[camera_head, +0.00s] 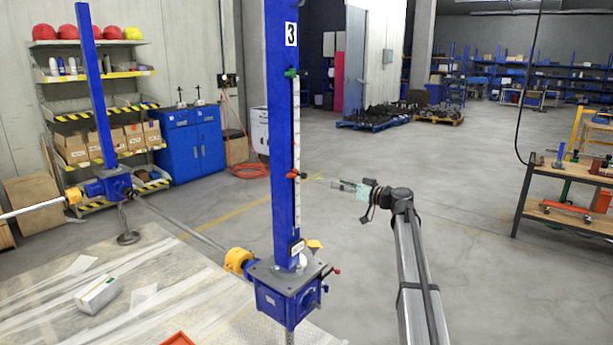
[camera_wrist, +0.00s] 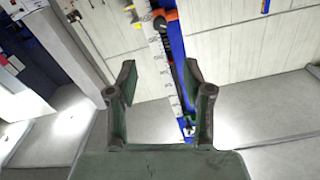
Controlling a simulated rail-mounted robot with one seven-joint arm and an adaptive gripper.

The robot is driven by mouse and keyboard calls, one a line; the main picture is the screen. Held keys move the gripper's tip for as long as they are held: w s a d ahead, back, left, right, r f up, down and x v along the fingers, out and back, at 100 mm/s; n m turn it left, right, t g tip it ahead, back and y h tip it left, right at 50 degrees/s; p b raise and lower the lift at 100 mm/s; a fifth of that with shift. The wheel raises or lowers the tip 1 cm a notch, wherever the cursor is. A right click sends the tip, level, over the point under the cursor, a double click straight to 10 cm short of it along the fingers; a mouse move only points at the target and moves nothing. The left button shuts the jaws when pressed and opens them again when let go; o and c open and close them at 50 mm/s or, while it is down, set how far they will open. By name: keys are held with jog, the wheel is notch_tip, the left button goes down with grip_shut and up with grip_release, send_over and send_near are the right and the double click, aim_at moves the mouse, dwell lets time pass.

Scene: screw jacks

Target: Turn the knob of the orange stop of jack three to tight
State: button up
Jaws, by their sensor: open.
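Jack three is a blue upright column (camera_head: 283,130) with a "3" plate (camera_head: 291,34) and a pale scale on its right side. Its orange stop (camera_head: 296,175) sits partway up the scale, with a small red-orange part jutting right. A green stop (camera_head: 291,73) sits higher up. My gripper (camera_head: 336,185) is open and empty, to the right of the orange stop and apart from it. In the wrist view my gripper (camera_wrist: 160,70) has its fingers spread, with the scale beyond; an orange part (camera_wrist: 166,15) shows above the fingertips. The knob's setting is too small to tell.
The jack's blue gearbox (camera_head: 288,295) with a red-tipped lever stands below. A shaft (camera_head: 180,222) joins it to another blue jack (camera_head: 97,100) at left. A workbench (camera_head: 570,185) stands at right. The floor between my arm and that bench is clear.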

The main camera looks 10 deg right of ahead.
aim_at(306, 175)
jog(key=p+x, duration=0.4)
jog(key=x, duration=1)
jog(key=shift+r, duration=0.1)
jog(key=shift+w+a+p, duration=0.4)
jog(key=shift+w+a, duration=0.1)
grip_shut()
